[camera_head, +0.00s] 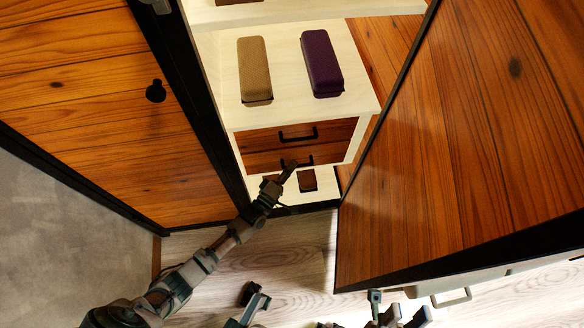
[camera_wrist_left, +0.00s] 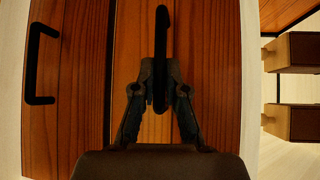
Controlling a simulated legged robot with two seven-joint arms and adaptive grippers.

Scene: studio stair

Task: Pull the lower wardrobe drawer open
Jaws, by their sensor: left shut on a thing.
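The lower wardrobe drawer (camera_head: 265,161) has a brown wood front with a black bar handle (camera_wrist_left: 163,30). It sits below the upper drawer (camera_head: 268,138), and its front looks about level with that one. My left gripper (camera_head: 290,168) reaches up to the lower drawer from the bottom left. In the left wrist view the left gripper (camera_wrist_left: 160,95) has its fingers closed on the lower handle, one on each side. Parts of mine show at the bottom edge of the head view, but the right gripper's jaws cannot be made out.
The upper drawer's handle (camera_wrist_left: 40,63) is free. A tan case (camera_head: 254,68) and a purple case (camera_head: 321,62) lie on the shelf above. Brown boxes (camera_head: 307,180) stand below the drawers. The left door (camera_head: 80,110) and right door (camera_head: 460,140) stand open on either side.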

